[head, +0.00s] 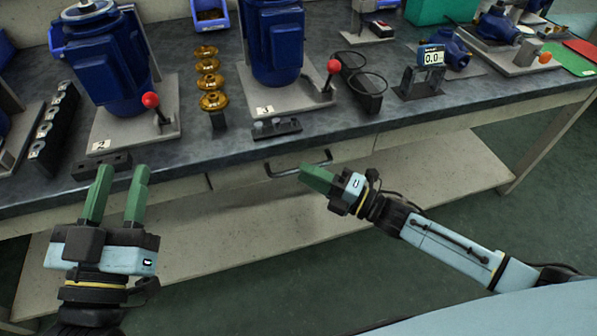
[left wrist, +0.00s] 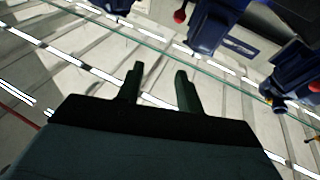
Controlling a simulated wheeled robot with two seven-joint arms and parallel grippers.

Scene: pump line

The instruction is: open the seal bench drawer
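The seal bench drawer (head: 235,178) has a pale front under the front edge of the dark bench top, and it looks flush with the bench. Its dark bar handle (head: 285,174) stands out from the front. My right gripper (head: 304,173) has its green fingertips at the handle, overlapping it in the head view. Its fingers overlap each other, so I cannot tell their gap or whether they touch the bar. My left gripper (head: 123,171) is open and empty before the bench's left part. Its two separated fingers (left wrist: 158,85) also show in the left wrist view.
On the bench top (head: 225,145) stand blue pumps (head: 275,45) with red-knobbed levers, a column of brass parts (head: 210,82), black racks and a gauge reading 0.0 (head: 432,57). A pale lower shelf (head: 440,175) lies under the bench. The floor in front is clear.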

